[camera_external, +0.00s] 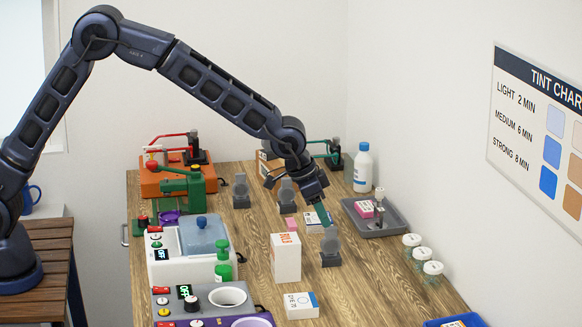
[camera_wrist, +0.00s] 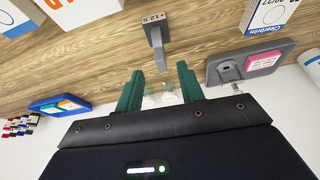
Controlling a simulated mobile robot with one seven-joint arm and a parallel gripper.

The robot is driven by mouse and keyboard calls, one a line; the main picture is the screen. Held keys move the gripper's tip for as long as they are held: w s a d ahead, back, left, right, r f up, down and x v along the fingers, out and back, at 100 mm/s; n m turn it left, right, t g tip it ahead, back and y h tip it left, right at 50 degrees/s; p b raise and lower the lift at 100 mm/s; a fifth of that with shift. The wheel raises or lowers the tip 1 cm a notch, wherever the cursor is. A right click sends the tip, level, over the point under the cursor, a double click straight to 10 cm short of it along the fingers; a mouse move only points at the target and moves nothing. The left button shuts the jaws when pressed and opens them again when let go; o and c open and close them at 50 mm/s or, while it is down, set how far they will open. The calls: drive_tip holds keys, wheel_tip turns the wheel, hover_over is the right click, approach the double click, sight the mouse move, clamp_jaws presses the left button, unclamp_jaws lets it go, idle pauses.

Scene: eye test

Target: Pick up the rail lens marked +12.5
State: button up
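The rail lens marked +12.5 (camera_wrist: 155,19) shows its label and grey holder at the top middle of the wrist view, lined up with the space between my fingers. In the external view, a grey rail lens (camera_external: 331,244) stands upright on the table directly below my gripper (camera_external: 322,212). My gripper also shows in the wrist view (camera_wrist: 160,70), with its two green fingers apart. I cannot tell whether the fingertips overlap the lens's top. Two similar rail lenses (camera_external: 241,191) (camera_external: 287,196) stand farther back; their markings are unreadable.
A white box (camera_external: 286,257) stands close left of the lens. A grey tray (camera_external: 395,221) with a pink block lies to the right, near several lidded jars (camera_external: 422,254). A white bottle (camera_external: 363,168) stands at the back. Some bare wood lies in front of the lens.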

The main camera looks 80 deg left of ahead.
sight(331, 228)
drive_tip(key=shift+w+x, duration=0.1)
drive_tip(key=shift+x, duration=1.7)
drive_tip(key=shift+w+x, duration=0.15)
drive_tip(key=shift+x, duration=1.65)
drive_tip(key=shift+r, duration=0.15)
clamp_jaws()
